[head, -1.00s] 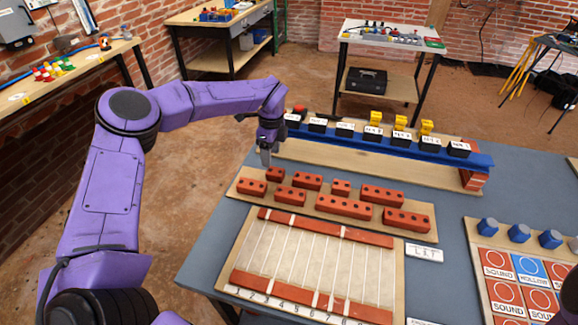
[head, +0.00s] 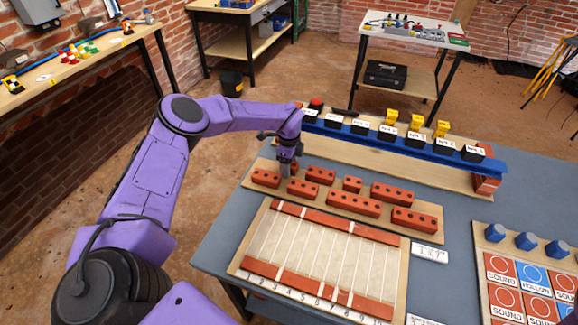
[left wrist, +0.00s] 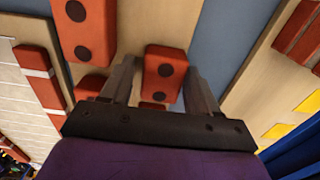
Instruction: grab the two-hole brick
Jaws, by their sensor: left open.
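A red brick (left wrist: 165,68) with two dark holes shows between my left gripper's fingers (left wrist: 159,80) in the left wrist view. My left gripper is open, with one finger on each side of that brick; I cannot tell how far down the fingers reach. In the head view my left gripper (head: 287,170) points down over the left end of the back row, hiding much of the brick there. Other red bricks lie near: one at the front left (head: 265,178), one in the back row (head: 320,175). My right gripper is not in view.
The bricks lie on a wooden board (head: 434,234) on the grey table. A blue beam (head: 400,143) with black blocks stands behind it. A numbered wood panel with red strips (head: 335,256) lies in front. Sound and hollow cards (head: 500,266) lie at the right.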

